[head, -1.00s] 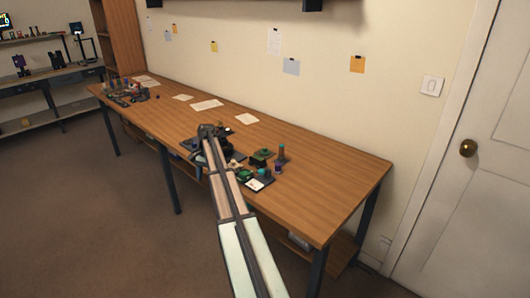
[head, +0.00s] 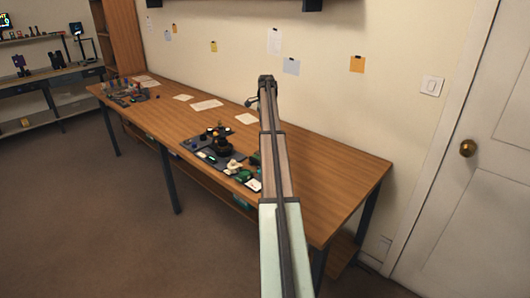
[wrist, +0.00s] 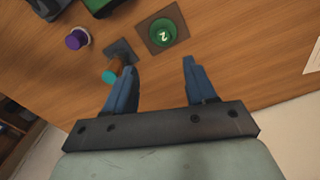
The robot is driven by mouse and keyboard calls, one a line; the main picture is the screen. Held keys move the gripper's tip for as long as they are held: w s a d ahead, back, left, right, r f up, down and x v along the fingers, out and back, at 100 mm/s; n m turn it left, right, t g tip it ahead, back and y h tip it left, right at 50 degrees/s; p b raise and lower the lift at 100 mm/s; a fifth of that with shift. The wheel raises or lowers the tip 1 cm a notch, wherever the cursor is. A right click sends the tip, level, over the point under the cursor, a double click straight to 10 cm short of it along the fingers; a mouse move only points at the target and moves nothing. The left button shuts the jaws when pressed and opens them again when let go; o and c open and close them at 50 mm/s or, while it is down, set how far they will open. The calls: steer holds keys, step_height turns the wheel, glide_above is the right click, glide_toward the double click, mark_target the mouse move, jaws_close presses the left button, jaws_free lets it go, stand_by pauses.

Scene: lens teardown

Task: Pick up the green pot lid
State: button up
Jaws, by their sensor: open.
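In the head view my arm covers this part of the bench, and I cannot make the piece out there.
A brown peg with a teal end (wrist: 115,69) stands close beside the left finger. A purple-topped cap (wrist: 77,39) is further left. Dark and green parts crowd the top left. Bare wood lies to the right of the pad. In the head view, parts trays lie along the workbench (head: 330,185).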

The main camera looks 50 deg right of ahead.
step_height(320, 180, down, 7)
steer(key=shift+r, duration=0.2)
steer(key=shift+w+f, duration=0.2)
steer(key=shift+f, duration=1.2)
steer(key=shift+w+f, duration=0.15)
steer(key=shift+f, duration=1.2)
jaws_close()
